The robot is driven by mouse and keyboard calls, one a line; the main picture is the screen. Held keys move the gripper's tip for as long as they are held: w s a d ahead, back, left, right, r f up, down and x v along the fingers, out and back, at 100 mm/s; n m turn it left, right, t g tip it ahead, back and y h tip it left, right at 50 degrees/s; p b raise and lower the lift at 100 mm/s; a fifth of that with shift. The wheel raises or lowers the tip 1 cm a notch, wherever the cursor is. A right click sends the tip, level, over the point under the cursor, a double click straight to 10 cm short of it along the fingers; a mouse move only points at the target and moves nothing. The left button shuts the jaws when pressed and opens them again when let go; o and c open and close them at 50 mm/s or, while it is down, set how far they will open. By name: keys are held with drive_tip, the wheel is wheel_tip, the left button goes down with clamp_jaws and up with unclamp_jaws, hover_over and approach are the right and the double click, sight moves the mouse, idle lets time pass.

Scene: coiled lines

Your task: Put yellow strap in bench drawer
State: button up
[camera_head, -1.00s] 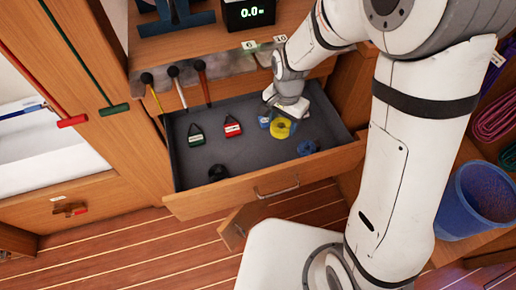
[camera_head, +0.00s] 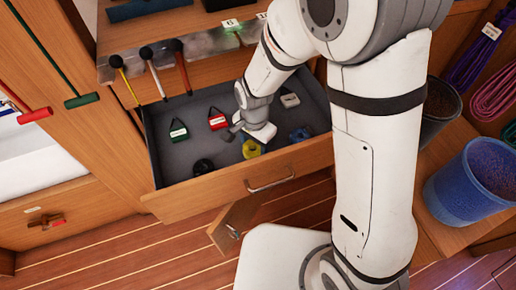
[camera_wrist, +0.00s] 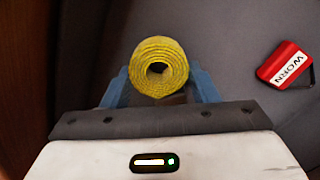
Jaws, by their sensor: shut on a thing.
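The yellow strap (camera_head: 251,149) is a rolled coil inside the open bench drawer (camera_head: 215,190). It also shows in the wrist view (camera_wrist: 160,65), end-on, with its round hollow core facing up. My gripper (camera_head: 246,138) reaches down into the drawer, shut on the strap. Its blue fingers (camera_wrist: 160,90) show on either side of the coil in the wrist view. The strap is low, near the dark drawer floor. I cannot tell whether it touches the floor.
The drawer also holds a green tag (camera_head: 178,131), a red tag (camera_head: 217,120), a black coil (camera_head: 203,167), a blue coil (camera_head: 300,134) and a pale block (camera_head: 290,100). Hammers (camera_head: 153,70) hang behind the drawer. A blue bin (camera_head: 470,185) stands at the right.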

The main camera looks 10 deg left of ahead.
wheel_tip(320, 180, down, 2)
drive_tip(key=shift+f, duration=0.1)
drive_tip(key=o, duration=1)
